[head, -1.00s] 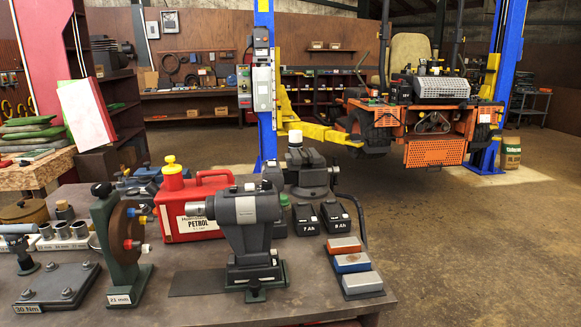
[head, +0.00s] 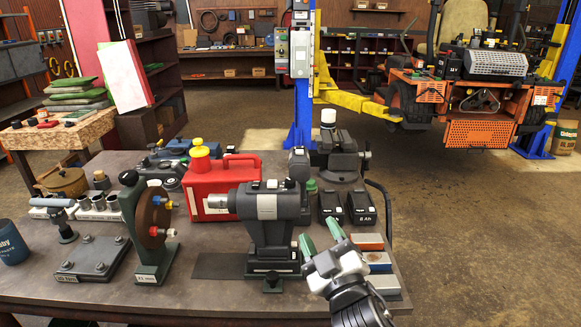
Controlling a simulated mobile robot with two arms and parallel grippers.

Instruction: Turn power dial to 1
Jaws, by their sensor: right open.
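A grey control box (head: 301,53) is fixed to the blue lift post (head: 303,110) beyond the bench in the head view. A power dial cannot be made out clearly, and its setting cannot be read at this size. My right gripper (head: 322,240) is in view at the lower middle, over the front right of the workbench. Its two green-tipped fingers are apart, with nothing seen between them. It is beside the dark bench machine (head: 272,228) and well short of the control box. My left gripper is not in view.
The workbench (head: 215,292) carries a red petrol can (head: 220,183), a vise (head: 342,160), black batteries (head: 361,207) and sharpening stones (head: 380,262). An orange mower (head: 485,100) stands at the lift, with yellow lift arms (head: 345,98). The floor (head: 470,240) at right is clear.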

